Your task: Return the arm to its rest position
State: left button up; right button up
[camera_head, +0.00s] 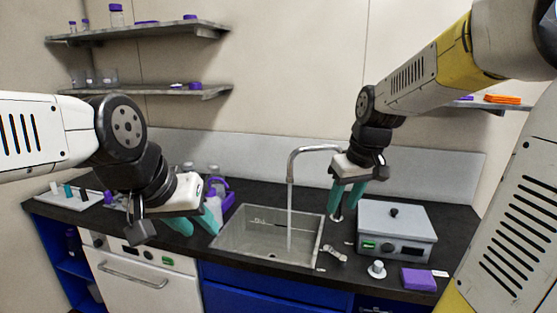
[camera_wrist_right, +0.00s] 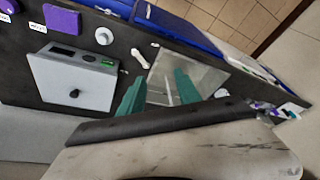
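My left gripper (camera_head: 196,222) has teal fingers and hangs over the counter left of the sink. Its two fingers look spread apart, with nothing seen between them. My right gripper (camera_head: 344,200) points down above the counter between the sink and the grey box device. Its teal fingers also show in the right wrist view (camera_wrist_right: 157,92), apart with a gap between them and nothing held.
The sink (camera_head: 232,245) has a faucet (camera_head: 291,165) with water running. The grey box device (camera_head: 397,222), a purple box (camera_head: 418,279) and small white items stand on the right. A white tray (camera_head: 72,204) lies far left. Shelves (camera_head: 150,90) hang above.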

jog(key=s+r+m+t, duration=0.1)
jog(key=s, duration=0.6)
jog(key=s+a+r+m+t, duration=0.1)
jog(key=s+r+m+t, duration=0.1)
jog(key=s, duration=0.5)
jog(key=shift+s+a+r+y, duration=0.3)
jog(key=shift+d, duration=0.15)
